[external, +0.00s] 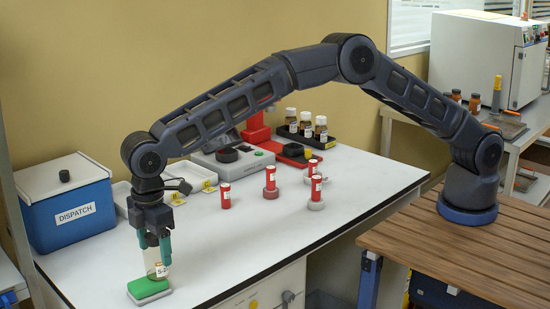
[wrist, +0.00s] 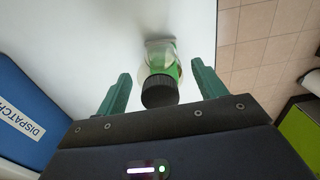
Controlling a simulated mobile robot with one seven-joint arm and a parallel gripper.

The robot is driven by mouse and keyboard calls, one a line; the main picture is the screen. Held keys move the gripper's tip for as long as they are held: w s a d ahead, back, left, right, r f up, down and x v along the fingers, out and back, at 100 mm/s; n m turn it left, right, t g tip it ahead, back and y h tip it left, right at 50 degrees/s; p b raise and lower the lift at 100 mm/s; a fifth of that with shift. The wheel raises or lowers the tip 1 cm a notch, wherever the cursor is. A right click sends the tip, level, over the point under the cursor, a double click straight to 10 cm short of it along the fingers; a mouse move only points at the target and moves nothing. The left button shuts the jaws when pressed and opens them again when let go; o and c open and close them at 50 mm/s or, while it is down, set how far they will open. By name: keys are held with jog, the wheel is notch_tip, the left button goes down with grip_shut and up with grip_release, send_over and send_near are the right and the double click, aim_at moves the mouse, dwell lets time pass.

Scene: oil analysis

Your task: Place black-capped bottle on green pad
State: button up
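The black-capped bottle (wrist: 160,91) is in the wrist view, a clear bottle with its black cap towards me. It stands between my two green fingers, with a gap on each side. In the external view the pale bottle (external: 160,270) with a white label appears upright on the green pad (external: 149,287), near the front left of the table; its cap is hidden by my gripper there. My gripper (external: 155,255) points down over the bottle, open around it. Part of the pad (wrist: 176,71) shows green beyond the bottle in the wrist view.
A blue DISPATCH box (external: 68,212) stands left of the pad. A black rack (external: 305,134) with several bottles is at the back, by a red and grey instrument (external: 232,163). The table's front edge is close to the pad.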

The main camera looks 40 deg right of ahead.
notch_tip(320, 180, up, 12)
jog(key=shift+r, duration=0.15)
dwell(0.6)
